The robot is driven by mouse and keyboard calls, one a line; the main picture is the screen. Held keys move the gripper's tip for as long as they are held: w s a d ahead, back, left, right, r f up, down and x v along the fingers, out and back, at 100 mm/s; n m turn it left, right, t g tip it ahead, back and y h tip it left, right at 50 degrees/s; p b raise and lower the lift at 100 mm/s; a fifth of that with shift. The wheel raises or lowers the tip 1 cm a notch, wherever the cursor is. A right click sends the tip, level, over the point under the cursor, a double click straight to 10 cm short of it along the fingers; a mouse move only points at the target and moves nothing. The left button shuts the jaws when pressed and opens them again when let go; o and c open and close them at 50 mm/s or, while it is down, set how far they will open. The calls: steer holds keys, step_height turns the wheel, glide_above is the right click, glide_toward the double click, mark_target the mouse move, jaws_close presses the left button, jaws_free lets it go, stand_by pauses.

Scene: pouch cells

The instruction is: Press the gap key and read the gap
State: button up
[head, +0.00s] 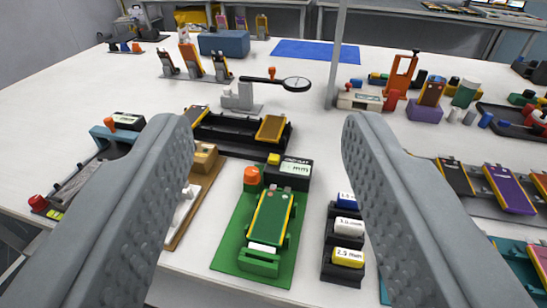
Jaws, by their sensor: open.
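A green fixture (229,240) stands at the front middle of the table. It carries a green and gold plate (271,217) with a white label, an orange knob (251,175) and a small yellow key (273,159). Beside the key is a black readout (292,169) showing "mm" with small print above; I make out no digits. I cannot tell which part is the gap key. My gripper (267,122) is open and empty. Its two large grey fingers frame the fixture left and right, apart from it in the picture. The left finger hides part of the neighbouring fixtures.
A black holder (329,272) with blue, white and yellow labelled gauges stands close right of the green fixture. A wooden fixture (204,160) is close left. Behind are a black tray (230,143), a magnifier (297,84) and a grey post (337,50).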

steer(key=shift+c, duration=0.2)
jaws_close()
stand_by(1.7)
